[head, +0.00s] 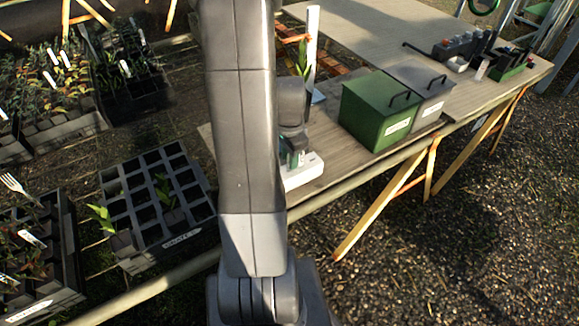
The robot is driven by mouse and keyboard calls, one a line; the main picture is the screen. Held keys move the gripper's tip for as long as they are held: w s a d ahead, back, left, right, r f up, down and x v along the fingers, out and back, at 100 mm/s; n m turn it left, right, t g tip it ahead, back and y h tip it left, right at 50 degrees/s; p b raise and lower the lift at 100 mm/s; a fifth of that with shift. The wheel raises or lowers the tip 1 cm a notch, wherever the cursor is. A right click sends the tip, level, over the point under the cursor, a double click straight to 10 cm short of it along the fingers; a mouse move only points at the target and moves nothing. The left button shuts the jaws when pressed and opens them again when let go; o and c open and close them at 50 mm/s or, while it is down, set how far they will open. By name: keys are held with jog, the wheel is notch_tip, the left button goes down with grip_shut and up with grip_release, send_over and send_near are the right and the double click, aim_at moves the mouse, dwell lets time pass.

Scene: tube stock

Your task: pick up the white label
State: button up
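Several small white labels stand among the plants at the left of the head view. One white label (125,68) is in the upper dark tray, another (50,79) is in the far-left tray, and one (32,239) is in the lower-left tray. I cannot tell which one the task means. My arm fills the middle of the picture. My gripper (291,157) seems to be the small dark part below my grey wrist, over the bench near a white block (303,172). Its fingers are partly hidden by my arm and too small to read.
A black cell tray (205,209) with mostly empty cells and a few seedlings sits left of my arm. On the wooden bench (345,182) are a green box (375,110) and a grey box (425,80). Small tools stand at the bench's far right. Gravel ground is clear at lower right.

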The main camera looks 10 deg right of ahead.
jog(key=shift+c, duration=0.5)
grip_shut()
